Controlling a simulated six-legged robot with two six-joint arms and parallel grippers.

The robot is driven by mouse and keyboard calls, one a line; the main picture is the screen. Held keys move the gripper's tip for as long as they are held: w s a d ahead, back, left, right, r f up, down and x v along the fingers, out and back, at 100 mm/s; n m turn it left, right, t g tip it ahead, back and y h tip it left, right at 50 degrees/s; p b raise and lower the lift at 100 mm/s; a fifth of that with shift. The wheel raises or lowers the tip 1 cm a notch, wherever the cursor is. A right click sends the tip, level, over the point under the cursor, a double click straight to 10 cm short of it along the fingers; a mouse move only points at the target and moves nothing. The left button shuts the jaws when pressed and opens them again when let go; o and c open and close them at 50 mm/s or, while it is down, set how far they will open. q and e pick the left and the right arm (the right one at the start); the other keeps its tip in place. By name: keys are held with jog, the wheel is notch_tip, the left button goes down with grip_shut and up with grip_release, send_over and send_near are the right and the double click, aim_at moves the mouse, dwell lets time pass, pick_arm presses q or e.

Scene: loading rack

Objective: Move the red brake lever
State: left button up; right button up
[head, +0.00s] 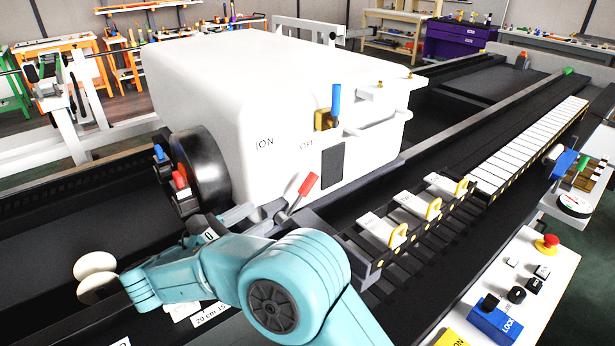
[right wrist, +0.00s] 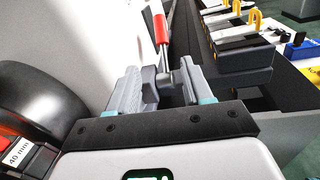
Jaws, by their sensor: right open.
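The brake lever (head: 307,184) has a red grip on a pale shaft and leans up and to the right beside the white machine. In the right wrist view, the lever (right wrist: 160,28) rises from a grey pivot just beyond my fingers. My right gripper (head: 252,215) is low by the lever's base, partly hidden behind my teal arm. In the right wrist view, the right gripper (right wrist: 164,88) is open, with its grey fingers on either side of the pivot area. Whether they touch it I cannot tell. My left gripper is not in view.
The white machine housing (head: 235,85) stands behind the lever and carries a blue-handled lever (head: 336,104). A black roller (head: 203,165) is to the left. A rail with yellow hooks (head: 397,236) runs to the right. A control panel with a red button (head: 546,244) is front right.

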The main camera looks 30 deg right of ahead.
aim_at(304, 186)
jog(key=x, duration=0.5)
jog(key=p+x, duration=0.1)
jog(key=x, duration=0.4)
jog(key=r+p+x, duration=0.1)
jog(key=x, duration=0.4)
jog(key=shift+s+d, duration=0.15)
jog(key=shift+s, duration=0.05)
jog(key=shift+d, duration=0.3)
jog(key=shift+c, duration=0.9)
jog(key=shift+w, duration=0.1)
grip_shut()
